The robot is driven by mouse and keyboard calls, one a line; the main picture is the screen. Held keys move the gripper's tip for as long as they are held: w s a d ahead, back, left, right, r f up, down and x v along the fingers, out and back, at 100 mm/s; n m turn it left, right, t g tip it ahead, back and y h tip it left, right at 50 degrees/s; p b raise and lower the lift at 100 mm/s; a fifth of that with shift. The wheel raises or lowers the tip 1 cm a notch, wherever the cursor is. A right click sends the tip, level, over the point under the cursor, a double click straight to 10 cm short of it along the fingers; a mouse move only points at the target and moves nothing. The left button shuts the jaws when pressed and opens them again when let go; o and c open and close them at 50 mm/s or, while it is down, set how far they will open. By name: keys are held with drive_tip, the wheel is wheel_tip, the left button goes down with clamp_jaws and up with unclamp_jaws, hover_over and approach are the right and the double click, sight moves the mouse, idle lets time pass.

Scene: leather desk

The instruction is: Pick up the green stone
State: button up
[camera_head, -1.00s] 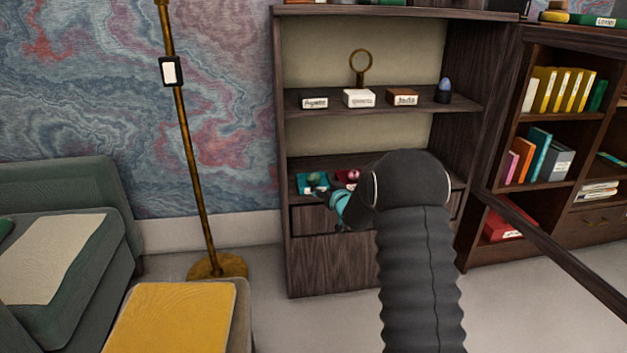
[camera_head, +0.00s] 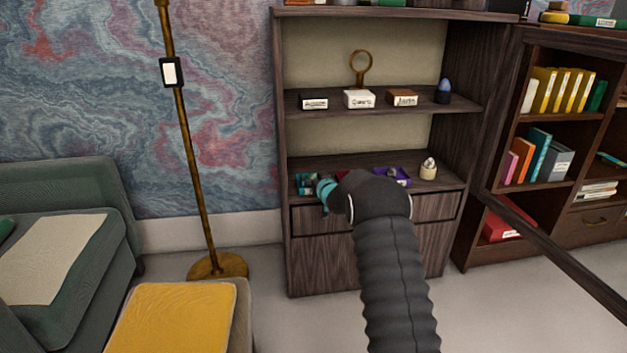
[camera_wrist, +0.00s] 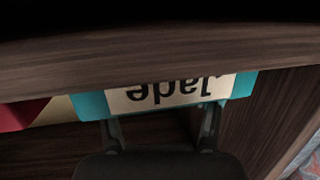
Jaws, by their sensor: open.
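My gripper (camera_wrist: 160,122) is open, its two dark fingers apart and empty in the wrist view. Just beyond the fingertips is a teal tray (camera_wrist: 92,106), its pale label (camera_wrist: 165,93) reading "Jade" upside down. I cannot make out the green stone in either current view.
A red tray (camera_wrist: 22,115) is beside the teal one. A purple tray (camera_head: 398,170) and a small pale object (camera_head: 429,170) are further right on the shelf. The wooden shelf edge (camera_wrist: 150,45) crosses the wrist view close by. A floor lamp (camera_head: 192,150) stands left.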

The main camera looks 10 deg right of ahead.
drive_tip(key=shift+w, duration=0.1)
drive_tip(key=c, duration=1)
drive_tip(key=shift+r, duration=0.15)
